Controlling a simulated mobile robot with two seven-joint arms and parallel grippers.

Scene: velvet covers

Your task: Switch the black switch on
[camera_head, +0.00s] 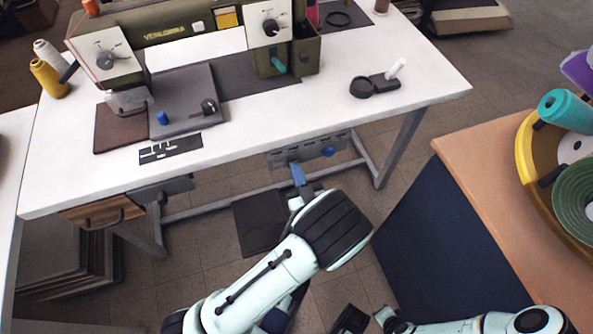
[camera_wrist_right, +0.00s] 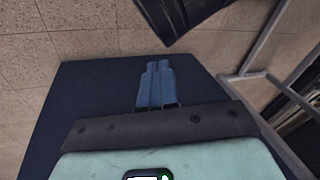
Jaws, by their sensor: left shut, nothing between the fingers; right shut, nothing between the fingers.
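A grey control panel (camera_head: 283,158) hangs under the front edge of the white sewing table, with small dark parts on its face and a blue knob (camera_head: 328,151) at its right. Its black switch is too small to make out clearly, and I cannot tell its position. My left gripper (camera_head: 297,173) has blue fingers, is shut and empty, and points up at the panel's lower left part. I cannot tell whether the fingertips touch it. My right gripper (camera_wrist_right: 154,82) is shut and empty in the right wrist view, above a dark blue surface, away from the panel.
A wooden table (camera_head: 480,180) with a yellow-rimmed holder of rolls stands at the right. A dark pedal (camera_head: 255,222) lies on the floor beneath. Metal table legs (camera_head: 400,145) stand nearby.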

